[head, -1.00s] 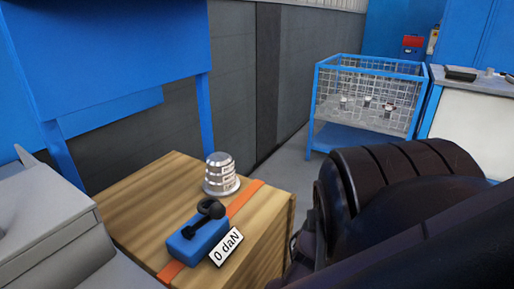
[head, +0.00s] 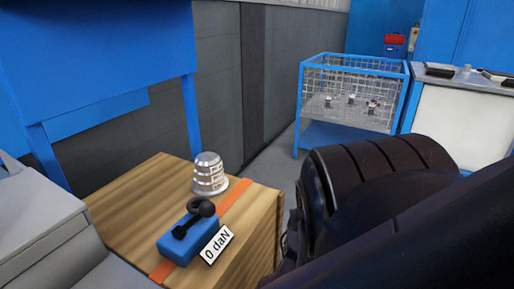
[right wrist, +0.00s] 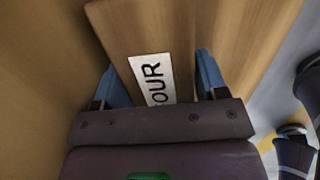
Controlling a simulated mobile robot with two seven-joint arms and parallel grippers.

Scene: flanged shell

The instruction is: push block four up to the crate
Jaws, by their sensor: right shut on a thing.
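In the right wrist view, block four (right wrist: 140,30) is a brown wooden piece with a white label, of which "OUR" can be read. My right gripper (right wrist: 155,82) has one blue finger on each side of it and is shut on it. In the head view, a wooden crate (head: 125,200) with an orange strap stands at lower left. My dark right arm fills the lower right and hides the right gripper and the block. The gap between block and crate cannot be told. My left gripper is in neither view.
On the crate sit a silver ribbed cup-shaped shell (head: 209,175) and a blue device (head: 188,238) with a black lever and a "0 daN" tag. A blue wire-mesh cage (head: 350,92) and a white cabinet (head: 455,125) stand behind. Grey floor shows between crate and cage.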

